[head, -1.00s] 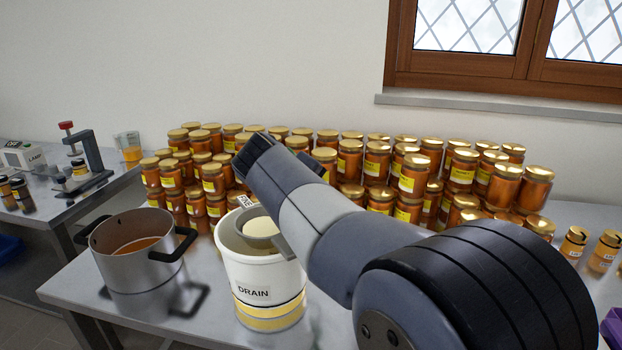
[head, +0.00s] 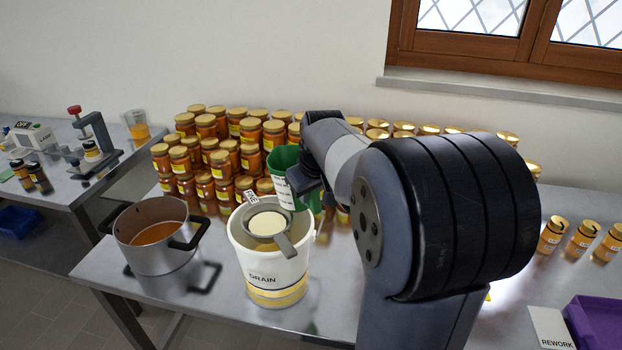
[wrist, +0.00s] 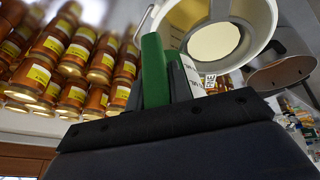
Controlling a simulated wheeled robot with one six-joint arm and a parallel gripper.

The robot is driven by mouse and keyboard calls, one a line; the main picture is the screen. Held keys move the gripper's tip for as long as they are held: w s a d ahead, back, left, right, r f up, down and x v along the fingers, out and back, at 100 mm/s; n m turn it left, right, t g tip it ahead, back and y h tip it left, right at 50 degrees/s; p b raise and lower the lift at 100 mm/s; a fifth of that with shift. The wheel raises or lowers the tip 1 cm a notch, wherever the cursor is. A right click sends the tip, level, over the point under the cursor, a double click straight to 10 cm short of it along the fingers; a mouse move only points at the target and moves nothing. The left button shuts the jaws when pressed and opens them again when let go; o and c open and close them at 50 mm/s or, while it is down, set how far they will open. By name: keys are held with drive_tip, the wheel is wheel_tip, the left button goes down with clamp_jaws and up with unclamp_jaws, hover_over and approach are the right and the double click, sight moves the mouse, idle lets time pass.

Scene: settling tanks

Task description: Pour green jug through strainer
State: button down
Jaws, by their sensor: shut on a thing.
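The green jug (head: 284,163) is held upright or nearly so, just behind and right of the strainer in the head view; my arm hides part of it. My gripper (head: 308,186) is shut on the jug. In the wrist view the jug's green part (wrist: 154,72) stands between my fingers. The strainer (head: 284,243) rests across the mouth of the white bucket marked DRAIN (head: 243,262), with a pale disc-like area inside. In the wrist view the strainer (wrist: 238,50) and the bucket rim (wrist: 268,12) are just beyond the jug. No stream is visible.
A steel pot (head: 165,258) with amber liquid stands left of the bucket. Stacked honey jars (head: 205,160) crowd the back of the table. A purple bin (head: 600,320) and REWORK sign (head: 552,328) are at the right. Some bare tabletop (head: 220,315) lies in front.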

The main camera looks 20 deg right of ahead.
drive_tip(key=shift+r+y, duration=0.25)
drive_tip(key=shift+y, duration=0.15)
drive_tip(key=shift+f, duration=0.15)
wheel_tip(320, 180, up, 5)
drive_tip(key=p, duration=0.4)
idle(0.4)
